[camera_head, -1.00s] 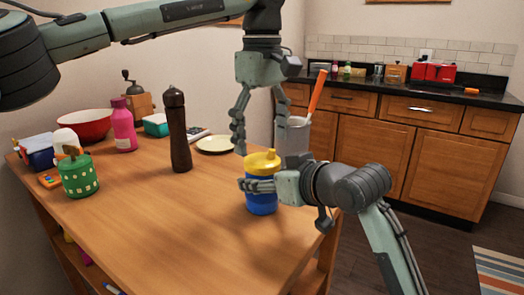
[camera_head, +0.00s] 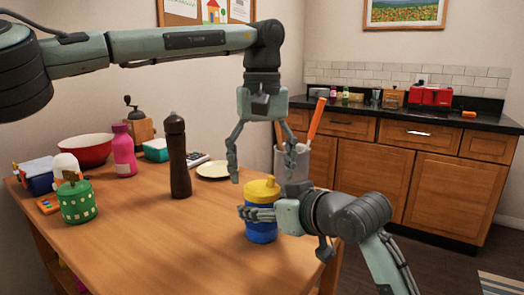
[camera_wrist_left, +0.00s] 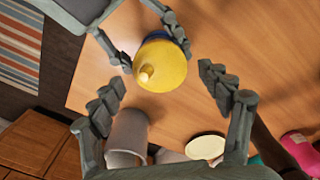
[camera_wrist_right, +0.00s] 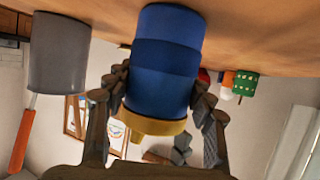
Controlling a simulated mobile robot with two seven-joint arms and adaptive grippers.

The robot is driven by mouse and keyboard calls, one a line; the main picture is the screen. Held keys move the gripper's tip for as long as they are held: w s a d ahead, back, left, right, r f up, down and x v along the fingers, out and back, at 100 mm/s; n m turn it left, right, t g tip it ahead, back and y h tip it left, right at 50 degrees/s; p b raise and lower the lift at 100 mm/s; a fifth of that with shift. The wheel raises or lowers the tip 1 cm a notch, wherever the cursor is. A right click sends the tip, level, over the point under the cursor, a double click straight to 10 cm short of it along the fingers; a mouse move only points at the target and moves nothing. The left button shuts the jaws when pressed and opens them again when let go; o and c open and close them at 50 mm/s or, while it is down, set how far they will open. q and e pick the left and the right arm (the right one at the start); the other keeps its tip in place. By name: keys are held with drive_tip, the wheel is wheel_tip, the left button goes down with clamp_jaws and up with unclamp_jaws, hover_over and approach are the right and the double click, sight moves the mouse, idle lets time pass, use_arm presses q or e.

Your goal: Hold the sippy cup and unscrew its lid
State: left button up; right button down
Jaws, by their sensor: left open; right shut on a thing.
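The sippy cup (camera_head: 261,232) has a blue body and a yellow lid (camera_head: 262,189) with a spout, and it stands upright on the table. My right gripper (camera_head: 250,213) is shut on the blue body from the right side. In the right wrist view its fingers lie on both sides of the cup (camera_wrist_right: 165,65). My left gripper (camera_head: 262,160) is open and points down above and slightly behind the cup. In the left wrist view the yellow lid (camera_wrist_left: 160,65) lies beyond the open fingers, not between them.
A grey holder (camera_head: 292,160) with an orange-handled utensil stands close behind the cup. A dark pepper mill (camera_head: 179,160), a pink bottle (camera_head: 124,150), a cream plate (camera_head: 213,171) and a green container (camera_head: 76,202) stand farther left. The table's front middle is clear.

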use_arm(q)
drive_tip(key=shift+f, duration=1.5)
drive_tip(key=shift+c, duration=0.3)
drive_tip(key=c, duration=1.1)
drive_tip(key=n, duration=0.6)
drive_tip(key=shift+n, duration=0.4)
drive_tip(key=shift+c, duration=0.2)
drive_tip(key=o, duration=1.3)
drive_tip(key=shift+r, duration=0.1)
